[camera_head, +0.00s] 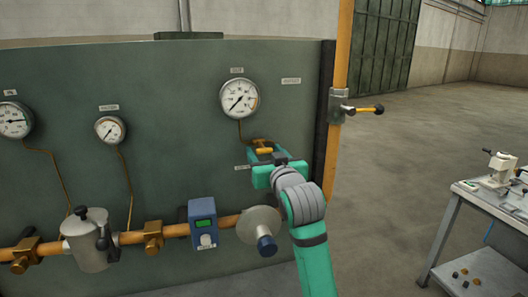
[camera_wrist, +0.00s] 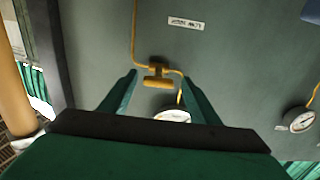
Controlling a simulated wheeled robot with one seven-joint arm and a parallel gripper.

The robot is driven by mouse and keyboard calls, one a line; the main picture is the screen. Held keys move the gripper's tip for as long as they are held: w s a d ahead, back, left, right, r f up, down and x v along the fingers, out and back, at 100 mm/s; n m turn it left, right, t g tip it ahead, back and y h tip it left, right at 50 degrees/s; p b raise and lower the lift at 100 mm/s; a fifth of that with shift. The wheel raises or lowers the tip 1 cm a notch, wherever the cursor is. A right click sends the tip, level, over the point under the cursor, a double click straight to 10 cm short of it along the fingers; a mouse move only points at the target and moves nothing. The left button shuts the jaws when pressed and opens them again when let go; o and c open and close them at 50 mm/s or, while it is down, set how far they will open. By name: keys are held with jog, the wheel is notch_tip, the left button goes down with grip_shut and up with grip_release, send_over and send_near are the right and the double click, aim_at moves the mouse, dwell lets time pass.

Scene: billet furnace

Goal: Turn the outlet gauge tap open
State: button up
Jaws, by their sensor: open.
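The outlet gauge tap (camera_head: 263,149) is a small brass tap with a short bar handle, on the thin pipe below the large upper-right gauge (camera_head: 239,98). In the wrist view the tap (camera_wrist: 157,81) shows with its bar lying crosswise, about level in the picture. My gripper (camera_head: 260,153) is open at the tap. In the wrist view its two green fingers (camera_wrist: 158,78) stand to either side of the bar, with a gap on both sides. I cannot tell how deep the fingertips reach. The gauge dial (camera_wrist: 172,115) is partly hidden behind my gripper.
A green panel (camera_head: 180,90) carries two other gauges at left. Below run an orange pipe (camera_head: 177,230), a grey pot (camera_head: 88,240), a blue meter (camera_head: 203,222) and a round disc with a blue knob (camera_head: 265,244). An orange post with a lever (camera_head: 365,110) stands right.

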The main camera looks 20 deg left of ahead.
jog(key=shift+w+a, duration=0.3)
jog(key=shift+w, duration=0.35)
jog(key=c, duration=1.1)
jog(key=shift+o, duration=0.2)
